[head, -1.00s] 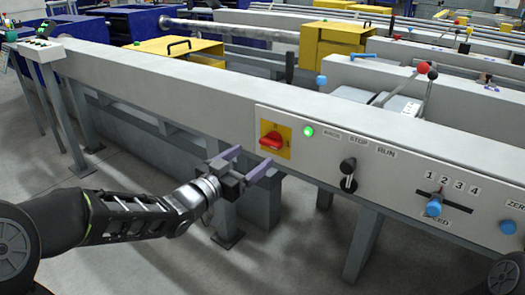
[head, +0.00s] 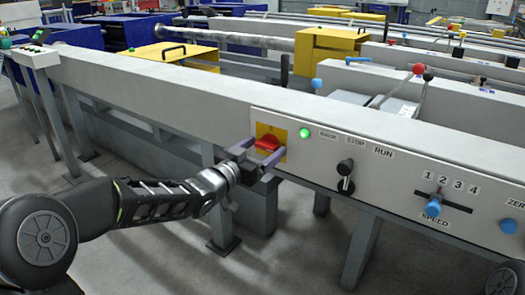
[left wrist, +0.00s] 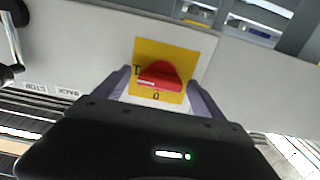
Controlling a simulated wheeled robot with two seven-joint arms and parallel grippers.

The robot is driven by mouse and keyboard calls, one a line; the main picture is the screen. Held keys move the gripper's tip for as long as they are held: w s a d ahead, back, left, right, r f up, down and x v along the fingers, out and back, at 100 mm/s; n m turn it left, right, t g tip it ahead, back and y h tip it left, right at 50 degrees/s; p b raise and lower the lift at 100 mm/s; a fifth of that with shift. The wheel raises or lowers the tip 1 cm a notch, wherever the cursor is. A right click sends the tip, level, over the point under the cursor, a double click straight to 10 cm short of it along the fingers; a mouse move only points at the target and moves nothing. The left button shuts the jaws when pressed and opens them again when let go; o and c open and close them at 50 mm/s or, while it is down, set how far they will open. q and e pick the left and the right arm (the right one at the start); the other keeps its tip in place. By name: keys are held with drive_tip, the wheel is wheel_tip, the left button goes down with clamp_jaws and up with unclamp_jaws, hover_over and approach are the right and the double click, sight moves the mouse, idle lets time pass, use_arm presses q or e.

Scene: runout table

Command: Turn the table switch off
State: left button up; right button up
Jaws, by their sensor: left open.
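The table switch is a red rotary knob (head: 267,144) on a yellow plate (head: 281,131), on the front panel of the long grey table. In the left wrist view the red knob (left wrist: 160,76) sits near the middle of its yellow plate (left wrist: 176,48), with marks on the plate, one of them a 0. My left gripper (head: 262,160) is open, just in front of the switch. In the left wrist view its two fingers (left wrist: 161,88) stand on either side of the plate, apart from the knob as far as I can see. My right gripper is not in view.
A lit green lamp (head: 304,133) is right of the switch. Further right are a black selector knob (head: 345,168) and a blue-handled speed lever (head: 433,207). Levers with red and blue balls rise behind the table rail (head: 180,97). The floor in front is clear.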

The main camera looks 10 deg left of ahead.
use_arm(q)
drive_tip(key=shift+c, duration=0.6)
drive_tip(key=c, duration=1.2)
drive_tip(key=shift+c, duration=0.2)
